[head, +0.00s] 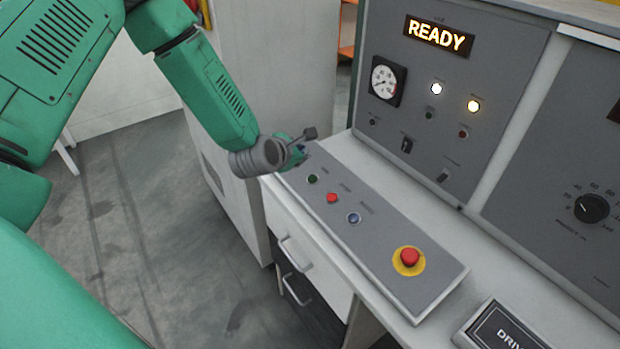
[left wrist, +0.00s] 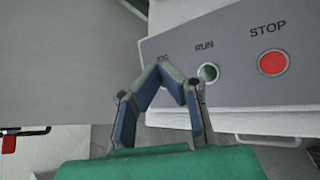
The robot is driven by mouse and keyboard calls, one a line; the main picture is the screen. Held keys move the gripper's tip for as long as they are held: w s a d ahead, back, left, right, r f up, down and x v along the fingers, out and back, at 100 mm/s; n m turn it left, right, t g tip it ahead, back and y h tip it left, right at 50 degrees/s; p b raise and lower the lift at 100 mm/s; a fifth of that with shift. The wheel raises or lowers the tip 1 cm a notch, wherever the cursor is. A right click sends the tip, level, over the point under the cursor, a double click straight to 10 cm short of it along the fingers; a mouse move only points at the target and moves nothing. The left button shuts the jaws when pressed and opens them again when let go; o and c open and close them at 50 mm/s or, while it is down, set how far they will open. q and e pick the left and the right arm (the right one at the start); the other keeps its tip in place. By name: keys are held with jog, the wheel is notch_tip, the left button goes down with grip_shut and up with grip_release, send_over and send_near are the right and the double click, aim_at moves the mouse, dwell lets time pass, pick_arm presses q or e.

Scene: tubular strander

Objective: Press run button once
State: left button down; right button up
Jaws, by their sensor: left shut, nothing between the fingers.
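The green RUN button (left wrist: 208,72) sits on the sloping grey control panel, under its RUN label. In the head view the same button (head: 312,179) is near the panel's far end. My left gripper (head: 310,134) is shut and empty over that far end, beyond the green button. In the left wrist view its fingertips (left wrist: 172,72) meet just left of the RUN button, below the JOG label. Whether they touch the panel cannot be told. A button under JOG is hidden by the fingers. The READY sign (head: 438,36) is lit. My right gripper is not in view.
Close to RUN is the red STOP button (left wrist: 272,63). Further along are a blue button (head: 354,218) and a red emergency stop (head: 409,258) on a yellow disc. An upright instrument panel (head: 440,110) with a gauge and lit lamps rises behind. Drawers (head: 300,255) lie below.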

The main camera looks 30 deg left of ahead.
aim_at(312, 181)
pick_arm(q)
jog(key=f, duration=0.1)
jog(key=d+f+b, duration=0.2)
jog(key=shift+w, duration=0.3)
jog(key=f+b, duration=0.1)
jog(key=w+a+f+b, duration=0.1)
jog(key=f, duration=0.1)
jog(key=f+b, duration=0.2)
jog(key=shift+w+a+f, duration=0.15)
jog(key=shift+a+f, duration=0.05)
jog(key=shift+a, duration=0.15)
jog(key=shift+d+r, duration=0.15)
jog(key=shift+d, duration=0.35)
jog(key=shift+d+r, duration=0.2)
jog(key=shift+d, duration=0.3)
jog(key=shift+a+f, duration=0.25)
jog(key=shift+a, duration=0.6)
jog(key=shift+d+r, duration=0.15)
jog(key=shift+d, duration=0.55)
jog(key=shift+w+a+f+b, duration=0.1)
jog(key=shift+a+f+b, duration=0.5)
jog(key=shift+a, duration=0.2)
jog(key=shift+d+r, duration=0.15)
jog(key=shift+d, duration=0.25)
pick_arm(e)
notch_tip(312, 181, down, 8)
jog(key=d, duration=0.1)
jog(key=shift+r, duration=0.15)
